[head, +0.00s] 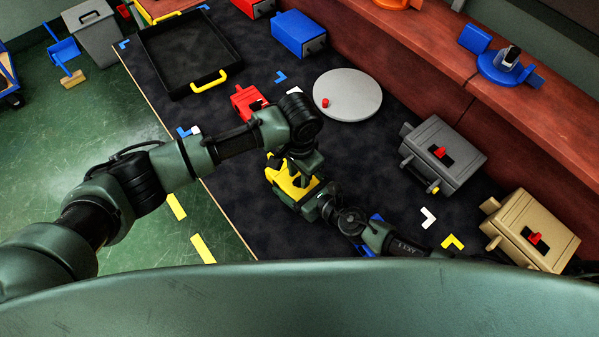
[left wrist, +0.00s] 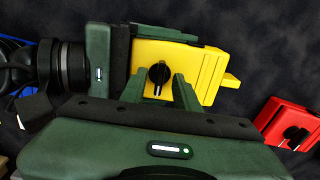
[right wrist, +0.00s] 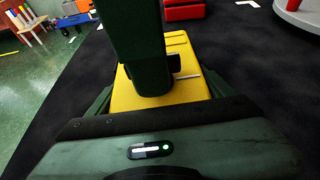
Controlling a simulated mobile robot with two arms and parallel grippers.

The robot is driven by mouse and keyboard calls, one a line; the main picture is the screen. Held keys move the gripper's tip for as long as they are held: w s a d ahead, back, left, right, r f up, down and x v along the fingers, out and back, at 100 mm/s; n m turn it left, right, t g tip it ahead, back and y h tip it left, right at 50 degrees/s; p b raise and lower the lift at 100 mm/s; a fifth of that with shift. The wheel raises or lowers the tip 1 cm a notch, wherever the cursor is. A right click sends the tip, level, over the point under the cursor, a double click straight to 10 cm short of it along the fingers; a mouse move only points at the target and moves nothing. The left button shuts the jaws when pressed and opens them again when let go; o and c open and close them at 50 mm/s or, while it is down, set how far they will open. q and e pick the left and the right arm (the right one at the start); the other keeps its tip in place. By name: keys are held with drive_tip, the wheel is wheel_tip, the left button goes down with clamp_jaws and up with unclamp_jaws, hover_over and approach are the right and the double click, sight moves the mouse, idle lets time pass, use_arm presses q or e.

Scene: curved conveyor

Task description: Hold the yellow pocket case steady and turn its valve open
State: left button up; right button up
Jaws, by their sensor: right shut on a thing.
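The yellow pocket case (head: 290,183) lies on the dark table, partly hidden by my two grippers. In the left wrist view, its valve, a round black knob (left wrist: 159,74) with a white mark, sits on the yellow face (left wrist: 195,65). My left gripper (head: 298,172) is over the case from above. Its fingers (left wrist: 157,88) stand open on both sides of the knob, with gaps visible. My right gripper (head: 312,203) is shut on the case body from the near right, one finger along each side (right wrist: 158,98). In the right wrist view my left gripper partly hides the knob.
A red case (head: 247,100) lies just behind, near a round grey disc (head: 347,94). Grey (head: 443,153) and tan (head: 532,230) cases stand to the right, a blue case (head: 298,34) at the back. A black tray (head: 183,55) is at the back left.

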use_arm(q)
clamp_jaws()
drive_tip(key=shift+m, duration=0.3)
drive_tip(key=m, duration=1.7)
drive_tip(key=shift+r, duration=0.1)
drive_tip(key=shift+m, duration=0.3)
drive_tip(key=shift+o, duration=0.3)
unclamp_jaws()
